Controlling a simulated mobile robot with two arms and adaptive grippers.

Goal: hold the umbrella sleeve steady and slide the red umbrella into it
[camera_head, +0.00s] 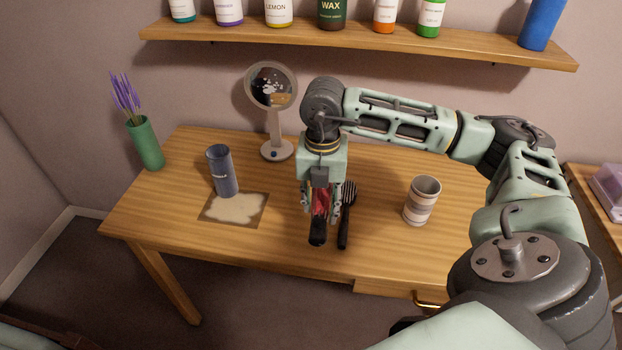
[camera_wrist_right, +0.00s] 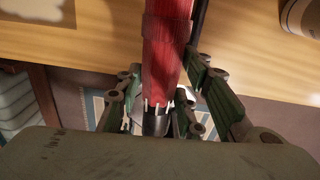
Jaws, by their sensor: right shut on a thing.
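The red umbrella (camera_head: 320,203) is folded, with a black handle (camera_head: 317,232) towards the table's front edge. My right gripper (camera_head: 320,210) is shut on it, pointing down over the middle of the table. In the right wrist view the red canopy (camera_wrist_right: 167,50) runs up between the fingers (camera_wrist_right: 163,98), with its dark handle end close to the palm. I cannot tell whether the umbrella touches the table. The blue-grey umbrella sleeve (camera_head: 224,172) stands upright on a patterned mat (camera_head: 238,210), left of my right gripper and apart from it. My left gripper is not in view.
A black brush (camera_head: 345,215) lies just right of the umbrella. A striped cup (camera_head: 421,202) stands further right. A round mirror (camera_head: 274,148) and a green vase (camera_head: 145,145) stand behind and left. A shelf of bottles (camera_head: 350,40) hangs above. The table's front left is clear.

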